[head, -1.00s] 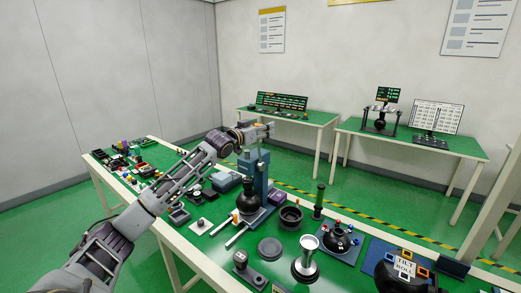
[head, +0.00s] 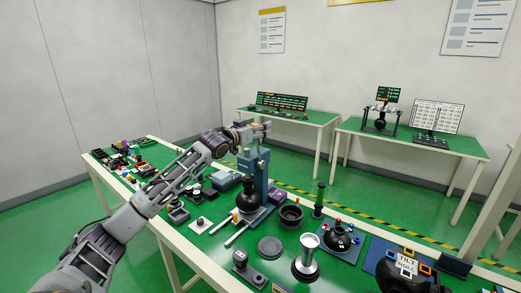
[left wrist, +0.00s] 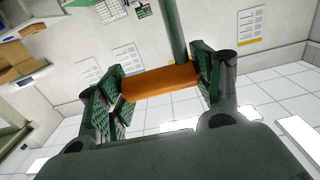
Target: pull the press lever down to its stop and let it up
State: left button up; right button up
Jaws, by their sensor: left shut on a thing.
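The press stands on the green workbench in the head view, with a blue column (head: 262,178) and a black round part (head: 249,197) at its front. My left gripper (head: 262,128) is high at the top of the press. In the left wrist view the lever's orange grip (left wrist: 160,83) lies crosswise between the two green-padded fingers of my left gripper (left wrist: 160,88), which is shut on it. A green lever bar (left wrist: 176,35) runs up from the grip. In the head view the grip is mostly hidden by the gripper. My right gripper is not in view.
Small parts crowd the bench's far left. Two other tables stand by the back wall.

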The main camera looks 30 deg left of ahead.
pick_arm(q)
jog(key=shift+s+f, duration=0.25)
jog(key=shift+s, duration=0.2)
jog(key=s+b, duration=0.1)
jog(key=s+f+b, duration=0.1)
jog(key=b, duration=0.1)
jog(key=shift+s+a+f, duration=0.1)
jog(key=shift+s+a, duration=0.05)
jog(key=shift+s, duration=0.15)
dwell(0.4)
